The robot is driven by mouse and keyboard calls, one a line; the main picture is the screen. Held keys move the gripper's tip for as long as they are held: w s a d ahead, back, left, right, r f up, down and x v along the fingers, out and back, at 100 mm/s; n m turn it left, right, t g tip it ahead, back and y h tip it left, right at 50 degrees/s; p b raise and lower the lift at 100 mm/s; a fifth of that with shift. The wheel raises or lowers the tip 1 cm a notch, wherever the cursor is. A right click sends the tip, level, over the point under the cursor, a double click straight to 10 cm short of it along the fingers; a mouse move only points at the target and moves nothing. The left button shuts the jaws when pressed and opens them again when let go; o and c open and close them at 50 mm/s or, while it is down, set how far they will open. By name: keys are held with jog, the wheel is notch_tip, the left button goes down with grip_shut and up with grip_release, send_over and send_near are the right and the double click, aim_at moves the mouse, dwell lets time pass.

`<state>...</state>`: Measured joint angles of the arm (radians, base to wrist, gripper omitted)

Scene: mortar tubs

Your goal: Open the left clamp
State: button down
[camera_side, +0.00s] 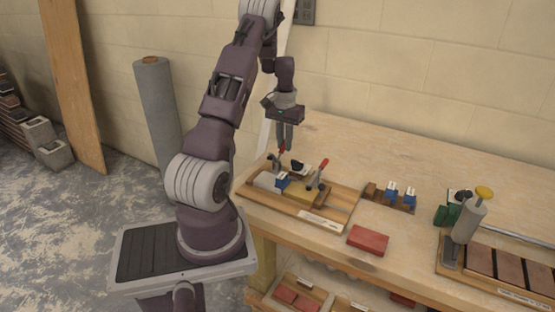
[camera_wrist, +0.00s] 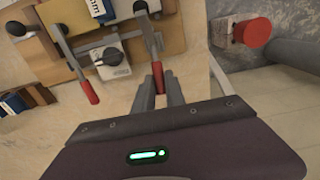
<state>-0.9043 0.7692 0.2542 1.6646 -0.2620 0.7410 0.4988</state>
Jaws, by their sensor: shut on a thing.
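The left clamp (camera_side: 276,162) stands on a wooden fixture board (camera_side: 340,207) near the left end of the bench, its red-tipped handle pointing up. My gripper (camera_side: 285,148) reaches straight down over it, fingers shut on the handle. In the wrist view the handle's red tip (camera_wrist: 158,77) sits between my fingertips (camera_wrist: 160,92), and its metal arm runs away from me. The right clamp (camera_side: 317,178), also red-handled, stands apart on the same board; its handle also shows in the wrist view (camera_wrist: 88,92). My fingers partly hide the left handle in the side view.
A yellowish block (camera_side: 300,191) and a blue-and-white piece (camera_side: 282,181) sit on the board by the clamps. A small rack with blue-and-white pieces (camera_side: 391,188), a red brick (camera_side: 368,240) and a grey caulking-type tool (camera_side: 468,220) stand rightward.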

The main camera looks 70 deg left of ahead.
aim_at(283, 146)
jog(key=shift+s+d+r, duration=0.1)
jog(key=shift+r, duration=0.25)
jog(key=shift+s+d+r, duration=0.25)
jog(key=shift+r, duration=0.05)
jog(key=c, duration=1.4)
grip_release()
jog(key=shift+o, duration=0.2)
notch_tip(283, 146, up, 7)
jog(key=shift+f, duration=0.15)
